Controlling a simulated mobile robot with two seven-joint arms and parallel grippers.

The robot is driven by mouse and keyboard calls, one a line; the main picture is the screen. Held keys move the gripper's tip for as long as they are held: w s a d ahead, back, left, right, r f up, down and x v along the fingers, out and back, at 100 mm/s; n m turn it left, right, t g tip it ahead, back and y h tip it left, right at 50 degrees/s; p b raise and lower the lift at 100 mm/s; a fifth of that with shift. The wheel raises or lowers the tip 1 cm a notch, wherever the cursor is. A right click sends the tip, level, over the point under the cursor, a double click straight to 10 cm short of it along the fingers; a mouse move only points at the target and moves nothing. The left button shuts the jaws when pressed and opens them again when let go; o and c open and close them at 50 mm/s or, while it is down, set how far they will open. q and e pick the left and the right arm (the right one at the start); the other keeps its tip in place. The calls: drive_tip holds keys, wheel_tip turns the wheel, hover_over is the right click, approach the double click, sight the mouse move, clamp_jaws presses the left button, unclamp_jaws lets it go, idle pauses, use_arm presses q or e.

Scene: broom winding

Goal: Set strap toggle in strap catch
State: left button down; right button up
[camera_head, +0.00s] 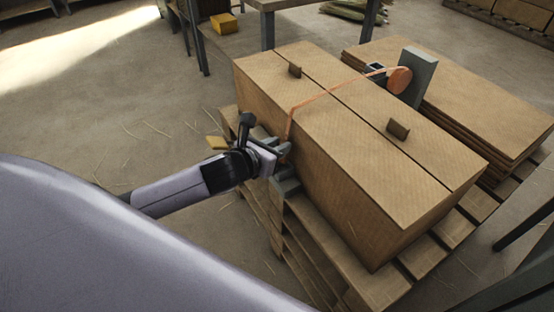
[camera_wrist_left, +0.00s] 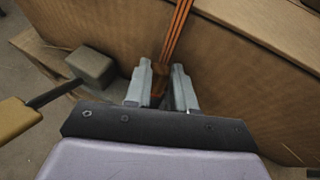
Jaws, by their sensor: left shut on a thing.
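An orange strap (camera_head: 327,92) runs across the top of a large cardboard box (camera_head: 350,110) and down its near left side to my left gripper (camera_head: 283,166). The left gripper is shut on the strap's lower end, where the brown-orange strap toggle (camera_wrist_left: 158,84) shows between the two fingers in the left wrist view (camera_wrist_left: 160,88). The toggle is partly hidden by the fingers. A grey block (camera_wrist_left: 92,67) with a dark bar and yellow grip (camera_wrist_left: 16,120) sits left of the fingers, apart from them; I cannot tell for sure that it is the strap catch. My right gripper is not in view.
The box stands on a wooden pallet (camera_head: 381,288). An orange reel (camera_head: 399,80) on a grey upright (camera_head: 417,77) holds the far strap end. Two small brown blocks sit on the box. Flat cardboard (camera_head: 480,95) lies behind. The floor at left is mostly clear.

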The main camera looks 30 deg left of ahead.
use_arm(q)
wheel_tip(320, 180, down, 4)
drive_tip(key=shift+r+b, duration=0.15)
drive_tip(key=shift+b, duration=0.5)
drive_tip(key=shift+r, duration=0.1)
drive_tip(key=shift+f, duration=0.2)
drive_tip(key=c, duration=0.9)
unclamp_jaws()
drive_tip(key=shift+c, duration=0.2)
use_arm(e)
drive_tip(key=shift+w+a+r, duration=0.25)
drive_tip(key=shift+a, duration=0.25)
